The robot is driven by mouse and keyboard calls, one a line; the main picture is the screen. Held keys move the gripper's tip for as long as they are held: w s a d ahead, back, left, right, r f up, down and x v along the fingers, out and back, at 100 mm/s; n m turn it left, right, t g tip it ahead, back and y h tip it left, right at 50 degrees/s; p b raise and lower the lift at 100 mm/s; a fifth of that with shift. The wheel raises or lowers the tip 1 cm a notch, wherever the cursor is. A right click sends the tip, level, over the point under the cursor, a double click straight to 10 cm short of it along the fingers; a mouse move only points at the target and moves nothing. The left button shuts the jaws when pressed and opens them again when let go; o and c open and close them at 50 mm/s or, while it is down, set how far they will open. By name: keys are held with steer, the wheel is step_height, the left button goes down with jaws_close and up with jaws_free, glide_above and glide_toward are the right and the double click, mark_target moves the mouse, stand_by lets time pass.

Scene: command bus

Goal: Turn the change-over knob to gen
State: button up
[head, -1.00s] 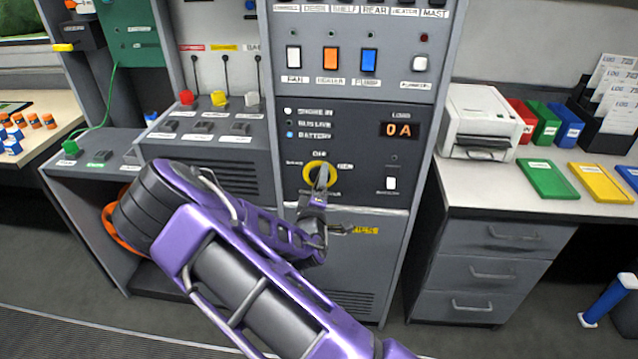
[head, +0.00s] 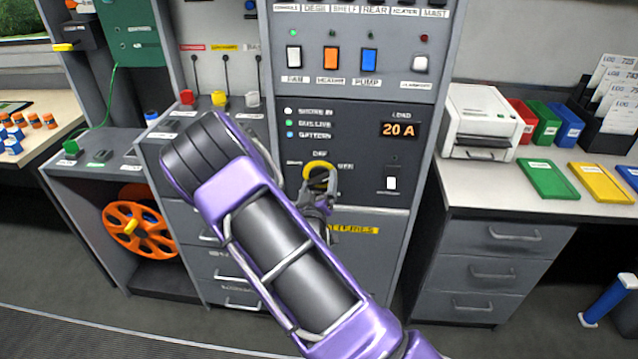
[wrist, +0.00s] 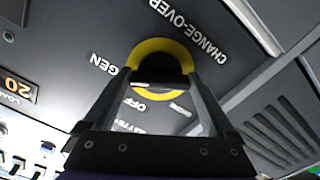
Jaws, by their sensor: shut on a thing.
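The change-over knob (head: 317,167), with a yellow ring around a dark centre, is on the dark panel below the indicator lights. It also shows in the wrist view (wrist: 159,46). My gripper (head: 319,185) is at the knob, its fingers (wrist: 160,88) shut on it. The fingers cover much of the knob, so I cannot tell exactly where its pointer stands. In the wrist view the GEN label (wrist: 104,64) is left of the ring, and OFF (wrist: 135,104) is below it. The load display (head: 398,130) reads 20 A. The bus live light (head: 289,123) is green.
A row of coloured rocker switches (head: 331,58) is above the panel. A white rocker (head: 391,183) is right of the knob. A printer (head: 480,122) stands on the right counter, and an orange reel (head: 140,222) is at lower left.

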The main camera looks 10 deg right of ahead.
stand_by(0.4)
steer(key=o, duration=1.1)
steer(key=shift+c, duration=0.2)
steer(key=v, duration=1.7)
steer(key=shift+s, duration=0.2)
